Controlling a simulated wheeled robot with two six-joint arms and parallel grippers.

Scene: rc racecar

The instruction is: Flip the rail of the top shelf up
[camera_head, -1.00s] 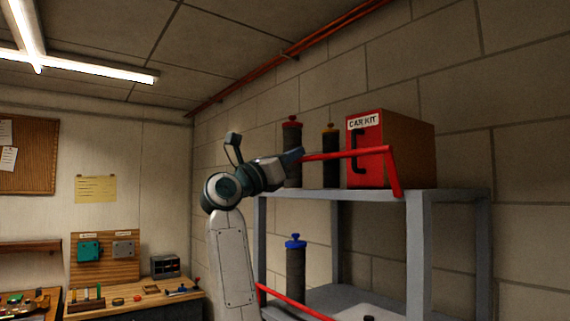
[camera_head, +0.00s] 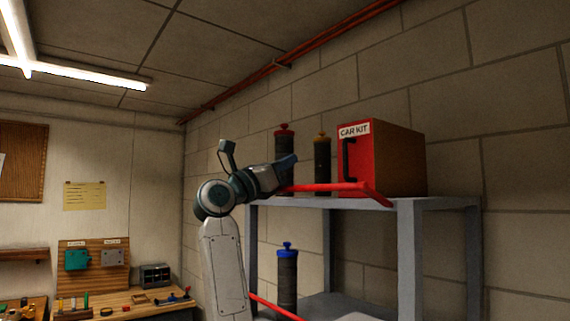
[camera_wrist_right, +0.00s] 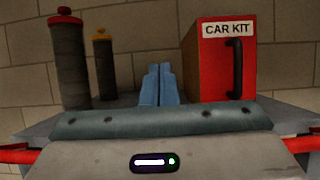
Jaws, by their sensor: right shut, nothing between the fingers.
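The top shelf (camera_head: 345,203) of a grey rack stands at the right in the head view. Its red rail (camera_head: 325,187) runs low along the front, a little above the shelf edge, with its right end arm slanting down. In the right wrist view the rail (camera_wrist_right: 304,144) shows at both sides and is hidden in the middle by my gripper body. My right gripper (camera_head: 290,160) is shut and empty, above the rail's left part; whether it touches the rail I cannot tell. Its blue fingers (camera_wrist_right: 158,84) point over the shelf. My left gripper is not in view.
A red-fronted CAR KIT box (camera_head: 380,158), a red-capped bottle (camera_head: 284,143) and a yellow-capped bottle (camera_head: 322,160) stand on the top shelf. A blue-capped bottle (camera_head: 287,275) and another red rail (camera_head: 272,306) are on the lower shelf. A workbench (camera_head: 125,297) is at left.

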